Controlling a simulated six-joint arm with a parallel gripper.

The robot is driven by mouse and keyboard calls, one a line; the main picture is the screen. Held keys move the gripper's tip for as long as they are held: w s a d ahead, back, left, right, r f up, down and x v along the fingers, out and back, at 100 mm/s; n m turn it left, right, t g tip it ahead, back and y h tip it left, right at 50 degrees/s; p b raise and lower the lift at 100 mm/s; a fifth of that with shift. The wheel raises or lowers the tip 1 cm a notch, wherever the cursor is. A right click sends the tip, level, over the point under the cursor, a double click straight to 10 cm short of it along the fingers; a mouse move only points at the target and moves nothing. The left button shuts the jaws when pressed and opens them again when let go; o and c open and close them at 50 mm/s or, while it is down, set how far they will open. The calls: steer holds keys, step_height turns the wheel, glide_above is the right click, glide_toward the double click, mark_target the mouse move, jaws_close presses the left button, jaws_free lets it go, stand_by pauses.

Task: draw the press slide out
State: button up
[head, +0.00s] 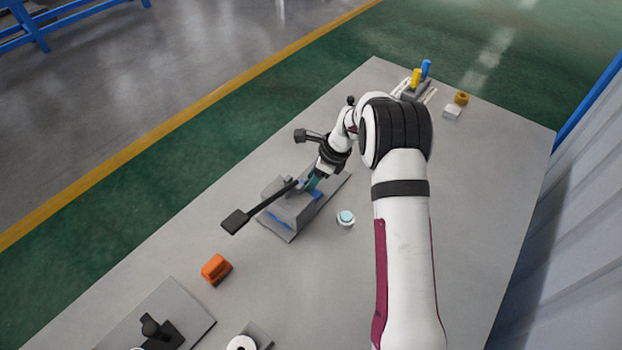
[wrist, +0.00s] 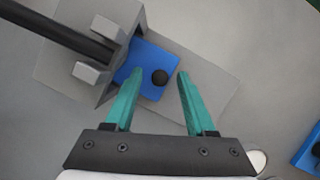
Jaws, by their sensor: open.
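The press (head: 283,218) is a grey block on a base plate, with a long dark lever reaching to the lower left. Its slide (wrist: 140,60) is a blue plate partly inside the grey housing (wrist: 125,18). A round black knob (wrist: 160,77) stands on the slide. My gripper (wrist: 159,74) is open, with its teal fingertips on either side of the knob in the wrist view. I cannot tell whether they touch it. In the head view my gripper (head: 313,182) is over the press, and my arm hides part of it.
A white button with a teal top (head: 346,217) stands right of the press. An orange block (head: 215,268) lies to the lower left. A grey plate with a black fixture (head: 160,332) is at the front. Yellow and blue pieces (head: 416,78) stand at the far end.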

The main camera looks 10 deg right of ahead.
jaws_close()
stand_by(1.4)
